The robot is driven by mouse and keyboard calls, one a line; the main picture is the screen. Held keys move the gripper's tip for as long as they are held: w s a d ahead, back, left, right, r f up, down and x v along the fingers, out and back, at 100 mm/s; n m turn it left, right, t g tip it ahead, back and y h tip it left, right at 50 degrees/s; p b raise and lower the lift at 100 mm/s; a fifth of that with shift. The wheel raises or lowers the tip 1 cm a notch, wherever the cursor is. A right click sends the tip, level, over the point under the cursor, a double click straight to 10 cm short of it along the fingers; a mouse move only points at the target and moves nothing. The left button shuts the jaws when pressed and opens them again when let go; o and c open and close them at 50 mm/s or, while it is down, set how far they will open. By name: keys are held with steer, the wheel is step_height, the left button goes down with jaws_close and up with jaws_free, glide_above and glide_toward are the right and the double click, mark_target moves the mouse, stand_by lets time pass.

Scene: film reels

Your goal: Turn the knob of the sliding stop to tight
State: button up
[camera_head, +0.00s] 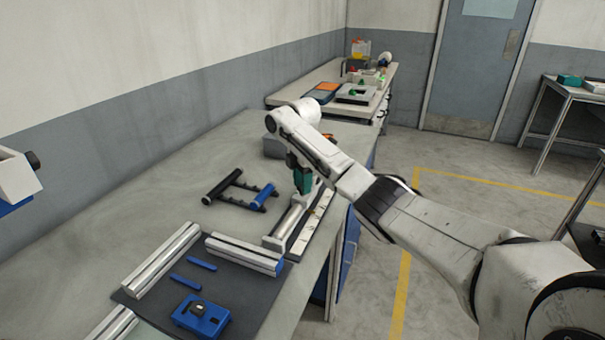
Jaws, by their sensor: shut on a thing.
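My gripper (302,188) points down over the far part of a metal rail (287,224) near the right edge of the workbench. Its jaws are shut at the sliding stop's place on the rail, on what appears to be its knob. A dark and green part shows at the gripper's end; I cannot tell how much of it is gripper and how much is stop. The knob is too small and covered to make out, so its turn cannot be read.
A black frame with a blue-ended handle (240,189) lies left of the rail. A dark mat (246,314) at the front holds metal profiles, blue strips (201,264) and a blue block (201,316). A grey box (273,146) stands behind my gripper. The bench's left middle is clear.

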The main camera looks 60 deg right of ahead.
steer(key=m+p, duration=0.2)
steer(key=m, duration=0.1)
steer(key=shift+r+m+p, duration=0.15)
steer(key=shift+m+p, duration=0.25)
steer(key=m+p, duration=0.2)
steer(key=m, duration=0.1)
steer(key=shift+m, duration=0.3)
steer(key=m+p, duration=0.1)
steer(key=m, duration=0.2)
steer(key=shift+m, duration=0.3)
steer(key=m+p, duration=0.1)
steer(key=m, duration=0.3)
steer(key=shift+m, duration=0.3)
steer(key=m, duration=0.8)
steer(key=shift+d, duration=0.1)
steer(key=m, duration=0.3)
steer(key=shift+m, duration=2.2)
